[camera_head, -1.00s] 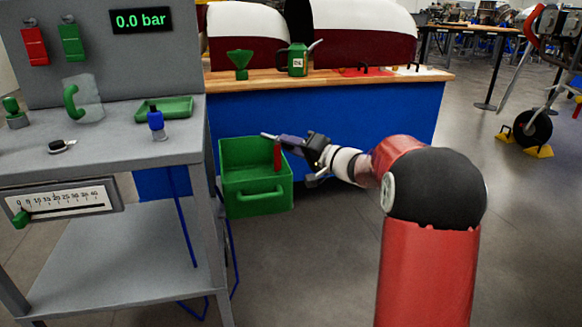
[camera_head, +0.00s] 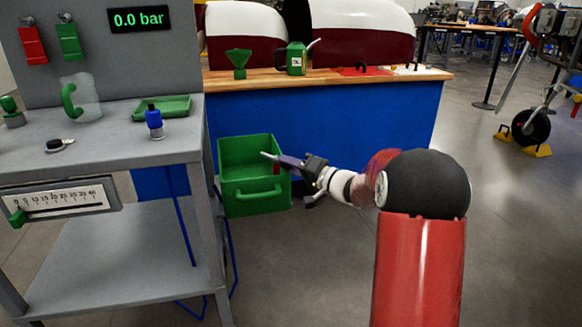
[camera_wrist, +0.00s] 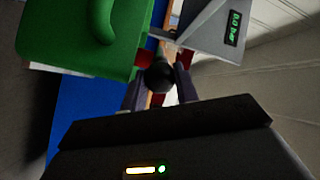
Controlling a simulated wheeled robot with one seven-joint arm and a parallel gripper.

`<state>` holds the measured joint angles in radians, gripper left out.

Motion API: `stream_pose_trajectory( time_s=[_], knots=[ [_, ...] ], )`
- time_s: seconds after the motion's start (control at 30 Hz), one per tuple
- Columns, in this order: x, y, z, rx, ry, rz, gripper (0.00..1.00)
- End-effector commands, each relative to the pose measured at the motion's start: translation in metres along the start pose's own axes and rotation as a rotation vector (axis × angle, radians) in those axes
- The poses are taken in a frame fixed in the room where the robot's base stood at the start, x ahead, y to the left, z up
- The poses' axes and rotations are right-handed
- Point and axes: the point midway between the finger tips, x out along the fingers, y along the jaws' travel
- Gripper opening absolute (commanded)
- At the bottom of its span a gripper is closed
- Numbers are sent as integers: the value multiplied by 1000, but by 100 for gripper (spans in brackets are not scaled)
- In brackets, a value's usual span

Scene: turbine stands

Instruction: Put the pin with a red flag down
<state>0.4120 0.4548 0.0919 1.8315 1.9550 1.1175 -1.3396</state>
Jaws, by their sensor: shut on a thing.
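My gripper (camera_head: 291,162) is shut on the pin with a red flag and holds it at the green bin (camera_head: 255,196), near its right side. The pin's pale tip (camera_head: 267,155) points left over the bin's opening. Only a short piece of the red flag (camera_head: 277,169) shows below the fingers; its lower part seems hidden behind the bin's front wall. In the wrist view, the pin's dark round end (camera_wrist: 159,76) sits between the two fingers, with red visible behind it. The bin's green wall and handle fill the upper left there.
A grey test bench (camera_head: 100,160) with a small green tray (camera_head: 162,108) and a blue fitting (camera_head: 153,122) stands left of the bin. A blue workbench (camera_head: 360,115) with a wooden top stands behind it.

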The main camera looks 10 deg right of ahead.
Motion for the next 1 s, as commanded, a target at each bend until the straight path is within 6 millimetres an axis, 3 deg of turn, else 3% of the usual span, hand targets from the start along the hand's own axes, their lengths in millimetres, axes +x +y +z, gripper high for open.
stream_pose_trajectory(
  time_s=[0.7,0.73,0.8,1.0],
  knots=[
    [0,10,6,3,-2,3,0],
    [0,10,6,3,-2,4,31],
    [0,11,6,4,-3,5,39],
    [0,12,7,6,-4,8,39]
  ],
)
